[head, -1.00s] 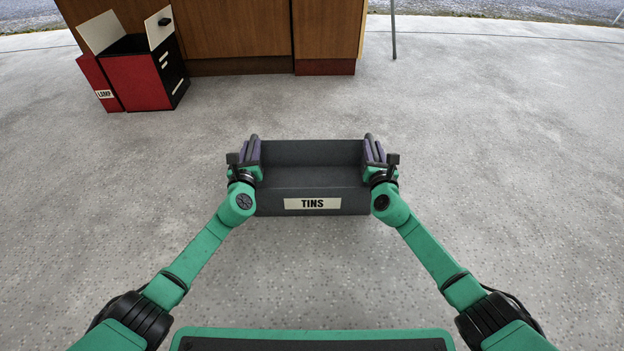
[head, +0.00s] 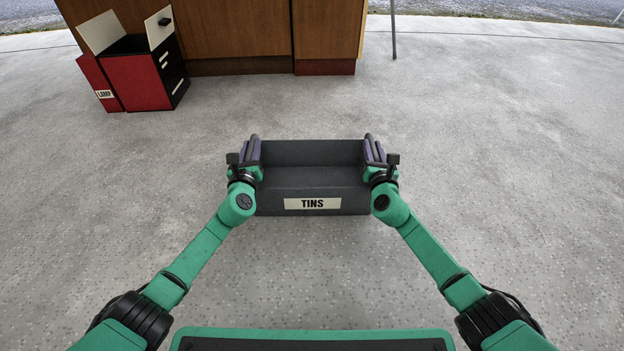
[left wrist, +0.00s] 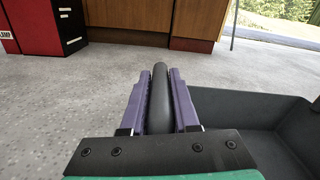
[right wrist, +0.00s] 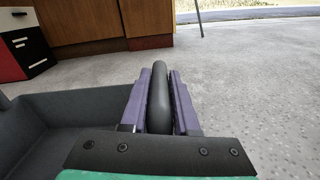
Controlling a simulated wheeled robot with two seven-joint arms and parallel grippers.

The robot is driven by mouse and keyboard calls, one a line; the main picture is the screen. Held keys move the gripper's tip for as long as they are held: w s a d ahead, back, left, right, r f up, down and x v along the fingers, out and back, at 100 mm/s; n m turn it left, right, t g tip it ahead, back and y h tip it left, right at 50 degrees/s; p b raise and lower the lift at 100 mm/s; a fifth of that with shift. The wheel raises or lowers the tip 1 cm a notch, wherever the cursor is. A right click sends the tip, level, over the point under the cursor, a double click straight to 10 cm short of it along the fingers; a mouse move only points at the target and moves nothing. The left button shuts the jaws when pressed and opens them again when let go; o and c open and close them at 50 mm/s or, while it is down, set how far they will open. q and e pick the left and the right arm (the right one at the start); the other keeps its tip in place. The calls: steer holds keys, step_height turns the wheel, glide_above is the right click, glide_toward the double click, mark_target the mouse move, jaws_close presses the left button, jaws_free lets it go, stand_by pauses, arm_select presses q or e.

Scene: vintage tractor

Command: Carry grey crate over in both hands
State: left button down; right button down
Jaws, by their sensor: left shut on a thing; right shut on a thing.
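The dark grey crate (head: 312,180) is in the middle of the head view, with a cream label reading TINS on its near side. It looks level, and its visible inside is empty. My left gripper (head: 253,140) is shut on the crate's left end, and my right gripper (head: 369,140) is shut on its right end. In the left wrist view the purple fingers (left wrist: 160,85) clasp a rounded dark bar of the crate (left wrist: 240,105). The right wrist view shows the same grip (right wrist: 160,85) at the other end of the crate (right wrist: 80,105).
A wooden cabinet (head: 235,30) stands ahead at the back. A red and black box (head: 138,82) with open flaps is at its left, beside a red panel with a partly readable label. A thin grey leg (head: 393,30) stands right of the cabinet. The concrete floor (head: 500,140) is clear to the right.

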arm_select(q)
steer(key=shift+r, duration=0.15)
arm_select(e)
steer(key=shift+r, duration=0.2)
